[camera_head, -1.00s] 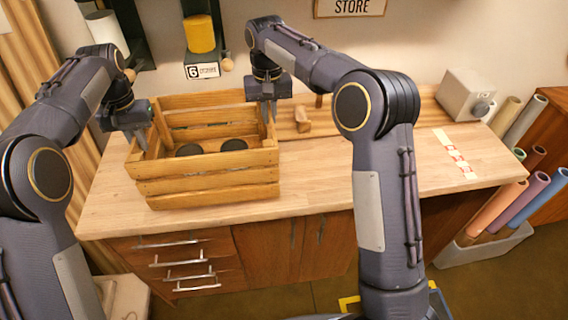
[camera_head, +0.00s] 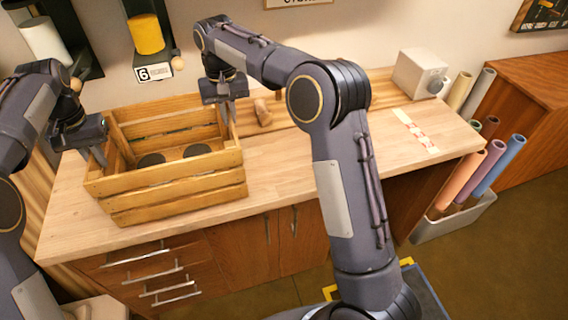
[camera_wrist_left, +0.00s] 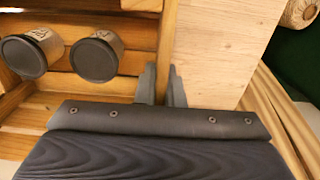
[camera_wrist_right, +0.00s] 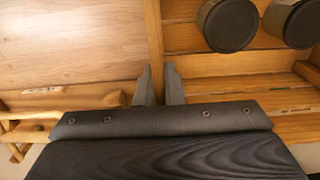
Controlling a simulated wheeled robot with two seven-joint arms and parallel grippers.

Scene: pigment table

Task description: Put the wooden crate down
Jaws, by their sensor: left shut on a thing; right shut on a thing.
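The slatted wooden crate (camera_head: 180,200) is upright over the left part of the light wooden worktop (camera_head: 330,150). I cannot tell whether its base touches the worktop. Two jars with dark lids (camera_head: 151,160) (camera_head: 197,150) stand inside; they also show in the left wrist view (camera_wrist_left: 94,60) and right wrist view (camera_wrist_right: 229,25). My left gripper (camera_head: 98,158) is shut on the crate's left end wall, with its fingers (camera_wrist_left: 163,82) straddling the board. My right gripper (camera_head: 226,112) is shut on the right end wall, with its fingers (camera_wrist_right: 160,82) on either side.
A grey box-shaped device (camera_head: 420,73) and a red-and-white strip (camera_head: 415,130) are at the right. Rolled tubes (camera_head: 480,170) stand in a floor bin. The worktop's middle is clear.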

